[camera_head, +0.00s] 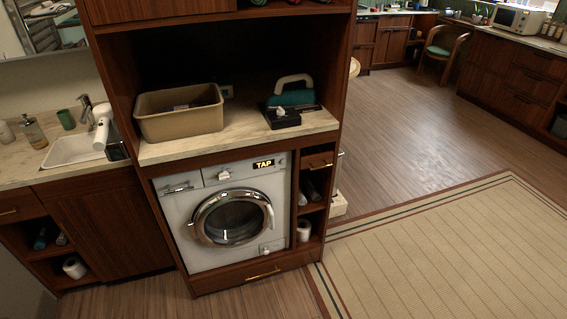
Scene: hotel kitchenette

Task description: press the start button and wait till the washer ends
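The white washer (183,235) is built into the wooden cabinet, below the counter. Its round chrome-rimmed door (232,218) looks shut, and the glass is dark. A small black display (264,164) at the top right of the front panel shows "TAP" in yellow letters. A round knob (224,175) is at the panel's middle, and a drawer front (180,187) is at its left. I cannot make out which control is the start button. Neither of my grippers is in view.
A tan bin (180,122) and a dark device with a teal and white top (291,98) stand on the counter above the washer. A sink (75,149) is at left. Open shelves (314,190) adjoin the washer's right side. A striped rug (450,260) and clear wooden floor lie right.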

